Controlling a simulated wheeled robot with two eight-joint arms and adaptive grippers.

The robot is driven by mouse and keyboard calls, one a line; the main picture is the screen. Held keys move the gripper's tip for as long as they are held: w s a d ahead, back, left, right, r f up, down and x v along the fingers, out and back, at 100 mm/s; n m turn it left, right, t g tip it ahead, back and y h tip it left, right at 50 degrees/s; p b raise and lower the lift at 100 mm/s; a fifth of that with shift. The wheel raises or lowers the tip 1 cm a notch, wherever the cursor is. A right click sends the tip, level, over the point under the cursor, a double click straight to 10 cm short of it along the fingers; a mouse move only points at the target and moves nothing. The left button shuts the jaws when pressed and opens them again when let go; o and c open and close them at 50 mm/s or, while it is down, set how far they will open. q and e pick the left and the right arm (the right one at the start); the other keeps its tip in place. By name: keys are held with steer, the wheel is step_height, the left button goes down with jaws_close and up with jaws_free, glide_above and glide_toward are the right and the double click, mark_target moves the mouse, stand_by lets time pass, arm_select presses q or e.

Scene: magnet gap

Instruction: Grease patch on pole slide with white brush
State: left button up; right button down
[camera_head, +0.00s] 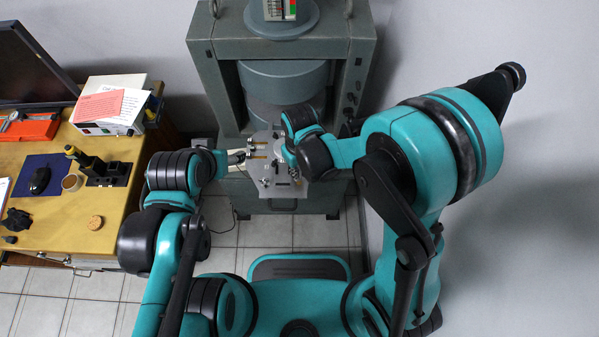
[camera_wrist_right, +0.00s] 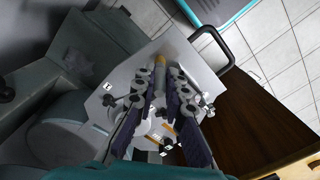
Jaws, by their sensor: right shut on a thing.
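My right gripper (camera_wrist_right: 160,84) reaches over the pale metal plate of the magnet. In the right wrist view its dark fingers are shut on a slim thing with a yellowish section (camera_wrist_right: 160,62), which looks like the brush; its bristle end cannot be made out. In the head view the right gripper (camera_head: 291,168) is partly hidden by its own wrist. My left gripper (camera_head: 237,158) is at the plate's left edge; its jaws are too small to read. The plate (camera_head: 265,178) carries small fittings and orange strips (camera_head: 256,157). I cannot make out the pole slide or a grease patch for sure.
The grey magnet frame (camera_head: 200,65) stands behind the plate, with a large round pole (camera_head: 285,80) above. A wall is close on the right.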

steer(key=shift+w, duration=0.15)
steer(key=shift+w, duration=1)
steer(key=shift+s, duration=0.2)
steer(key=shift+s, duration=1.1)
steer(key=shift+s, duration=1)
steer(key=shift+w+b, duration=0.15)
steer(key=shift+b, duration=0.15)
steer(key=shift+w, duration=1)
steer(key=shift+w, duration=0.1)
